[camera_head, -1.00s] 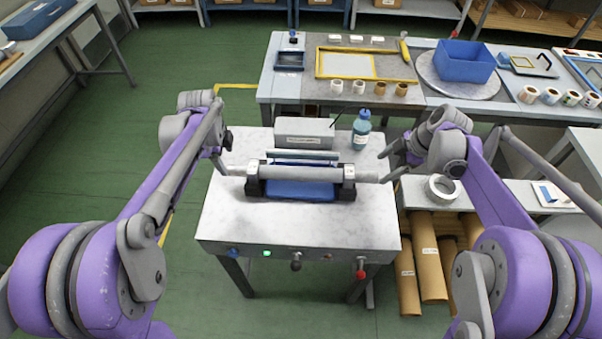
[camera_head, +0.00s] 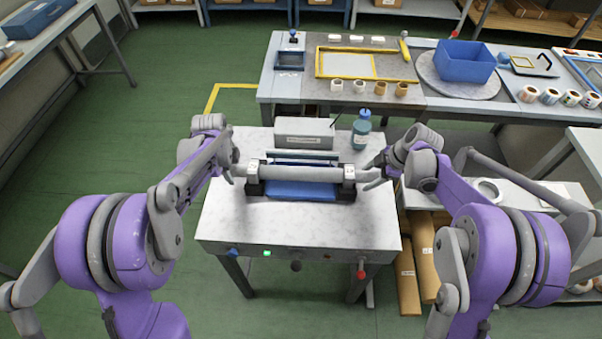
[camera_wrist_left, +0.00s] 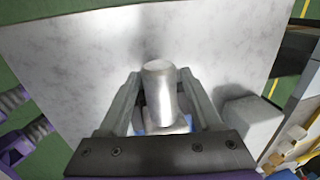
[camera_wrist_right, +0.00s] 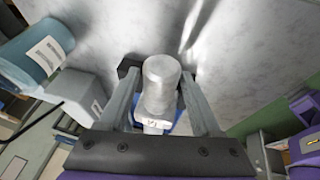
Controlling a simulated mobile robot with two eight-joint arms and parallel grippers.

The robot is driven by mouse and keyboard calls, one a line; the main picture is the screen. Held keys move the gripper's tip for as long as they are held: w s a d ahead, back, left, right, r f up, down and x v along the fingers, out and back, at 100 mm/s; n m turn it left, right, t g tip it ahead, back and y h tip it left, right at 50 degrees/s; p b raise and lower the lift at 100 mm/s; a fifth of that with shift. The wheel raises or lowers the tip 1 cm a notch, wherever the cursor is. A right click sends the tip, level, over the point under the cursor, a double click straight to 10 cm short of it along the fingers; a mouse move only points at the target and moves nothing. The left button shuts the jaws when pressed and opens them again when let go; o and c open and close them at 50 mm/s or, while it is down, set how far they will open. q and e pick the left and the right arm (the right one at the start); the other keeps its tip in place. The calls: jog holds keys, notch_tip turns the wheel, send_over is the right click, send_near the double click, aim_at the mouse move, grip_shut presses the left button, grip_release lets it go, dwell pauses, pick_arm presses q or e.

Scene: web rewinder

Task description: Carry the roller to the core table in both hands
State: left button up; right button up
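The grey roller (camera_head: 300,174) lies level across two dark end supports on the marble-topped stand (camera_head: 225,220). My left gripper (camera_head: 233,173) is at its left end. In the left wrist view the roller's end (camera_wrist_left: 160,85) stands between the two open fingers (camera_wrist_left: 163,98), with a narrow gap showing. My right gripper (camera_head: 376,174) is at the right end. In the right wrist view the roller's other end (camera_wrist_right: 161,85) is likewise between the open fingers (camera_wrist_right: 160,100). I cannot tell which surface is the core table.
A grey box (camera_head: 304,127) and a teal bottle (camera_head: 361,130) stand behind the roller. The long back bench (camera_head: 440,103) holds several small cores, a yellow frame and a blue bin (camera_head: 464,62). A low shelf with brown rolls is at the right. Green floor is free at left.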

pick_arm(q)
grip_shut()
pick_arm(e)
grip_shut()
dwell(0.9)
